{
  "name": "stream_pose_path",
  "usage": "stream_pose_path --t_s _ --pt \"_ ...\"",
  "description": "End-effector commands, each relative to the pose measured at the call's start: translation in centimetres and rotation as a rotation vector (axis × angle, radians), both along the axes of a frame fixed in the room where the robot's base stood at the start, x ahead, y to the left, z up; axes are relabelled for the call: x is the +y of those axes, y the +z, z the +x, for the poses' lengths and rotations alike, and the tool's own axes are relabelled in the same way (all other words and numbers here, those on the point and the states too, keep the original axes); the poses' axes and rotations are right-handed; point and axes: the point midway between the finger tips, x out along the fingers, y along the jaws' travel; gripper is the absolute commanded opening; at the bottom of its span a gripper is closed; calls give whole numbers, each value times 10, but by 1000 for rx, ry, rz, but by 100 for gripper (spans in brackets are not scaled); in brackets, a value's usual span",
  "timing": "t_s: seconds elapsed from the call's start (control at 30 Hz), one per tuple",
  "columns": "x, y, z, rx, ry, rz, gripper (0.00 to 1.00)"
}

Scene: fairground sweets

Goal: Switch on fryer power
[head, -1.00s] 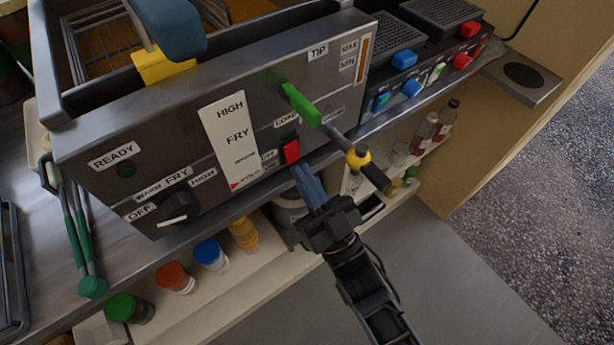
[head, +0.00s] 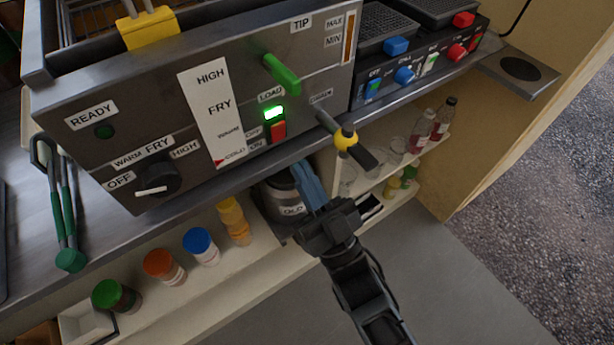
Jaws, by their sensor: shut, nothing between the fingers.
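The fryer (head: 330,90) is a steel box with a labelled front panel. Its red power switch (head: 278,131) sits low on the panel, beside small OFF and ON labels. A bright green lit patch (head: 274,112) glows directly above the red part. My gripper (head: 304,170) has blue fingers, shut and empty. It is below and slightly right of the switch, apart from it, in front of the lower shelf. The READY lamp (head: 104,131) is dark. The temperature knob (head: 156,178) has its white pointer toward the OFF label.
A green lever (head: 282,74) and a black-handled tap with a yellow collar (head: 346,138) stick out of the panel near my gripper. Several capped jars (head: 201,246) and bottles (head: 421,131) stand on the shelf below. Another appliance (head: 416,65) stands right of the fryer. Floor at lower right is clear.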

Motion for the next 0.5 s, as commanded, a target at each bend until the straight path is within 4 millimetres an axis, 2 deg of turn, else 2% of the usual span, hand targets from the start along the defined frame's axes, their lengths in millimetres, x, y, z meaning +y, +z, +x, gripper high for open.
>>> stream_pose_path --t_s 0.03,0.5 --pt "-3 -8 -4 4 -1 -2 0" --pt "-25 -61 -38 5 1 -2 0"
